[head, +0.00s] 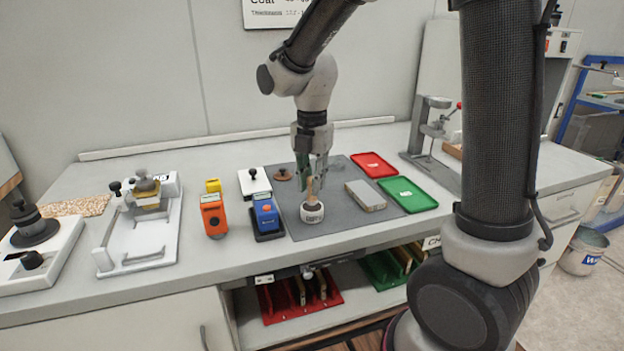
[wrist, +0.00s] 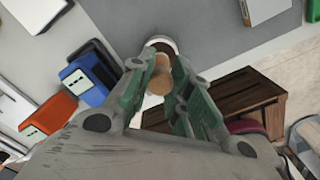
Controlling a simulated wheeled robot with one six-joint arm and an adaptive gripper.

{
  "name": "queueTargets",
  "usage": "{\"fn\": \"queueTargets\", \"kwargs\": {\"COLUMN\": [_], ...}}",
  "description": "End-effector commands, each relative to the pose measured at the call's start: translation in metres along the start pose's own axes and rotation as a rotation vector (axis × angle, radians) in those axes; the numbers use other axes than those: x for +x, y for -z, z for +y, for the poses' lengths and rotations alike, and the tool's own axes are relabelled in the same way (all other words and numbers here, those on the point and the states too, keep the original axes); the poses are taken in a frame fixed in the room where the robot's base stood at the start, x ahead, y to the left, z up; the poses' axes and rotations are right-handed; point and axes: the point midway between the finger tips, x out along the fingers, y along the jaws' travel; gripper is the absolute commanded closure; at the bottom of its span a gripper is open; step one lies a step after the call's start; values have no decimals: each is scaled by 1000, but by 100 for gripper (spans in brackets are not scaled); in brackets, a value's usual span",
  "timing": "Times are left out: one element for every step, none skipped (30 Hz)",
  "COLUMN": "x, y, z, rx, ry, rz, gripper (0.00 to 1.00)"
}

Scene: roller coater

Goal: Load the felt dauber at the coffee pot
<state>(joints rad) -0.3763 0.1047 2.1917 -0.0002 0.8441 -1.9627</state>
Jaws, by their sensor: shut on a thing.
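My gripper (head: 311,180) is shut on the wooden handle of the felt dauber (head: 310,188), which points down over the grey mat. In the wrist view the dauber (wrist: 160,80) shows as a tan handle between the green-padded fingers. A small white pot (head: 312,213) with a dark-lettered label stands on the mat directly below my gripper; I take it for the coffee pot, though its lettering is too small to read. The dauber's lower end is at the pot's mouth; its felt is hidden, and I cannot tell whether it touches anything inside. The pot's rim (wrist: 160,43) shows behind the dauber.
A blue gauge (head: 266,216) and an orange gauge (head: 213,215) stand left of the pot. A grey block (head: 365,196) lies to its right, then green (head: 407,194) and red (head: 373,165) trays. A brown knobbed disc (head: 283,174) lies behind. The front mat is clear.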

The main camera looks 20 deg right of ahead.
Motion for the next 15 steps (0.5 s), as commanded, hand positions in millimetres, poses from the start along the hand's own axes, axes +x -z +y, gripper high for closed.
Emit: {"fn": "queueTargets", "kwargs": {"x": [1,1,2,2,2,3,3,4,4,4,5,5,6,6,6], "y": [0,0,0,0,0,0,0,0,0,0,0,0,0,0,0], "z": [0,0,0,0,0,0,0,0,0,0,0,0,0,0,0], "rx": [0,0,0,0,0,0,0,0,0,0,0,0,0,0,0], "ry": [0,0,0,0,0,1,1,1,1,1,1,1,1,1,1], "rz": [0,0,0,0,0,0,0,0,0,0,0,0,0,0,0], "gripper": [100,100,100,100,100,100,100,100,100,100,100,100,100,100,100]}}
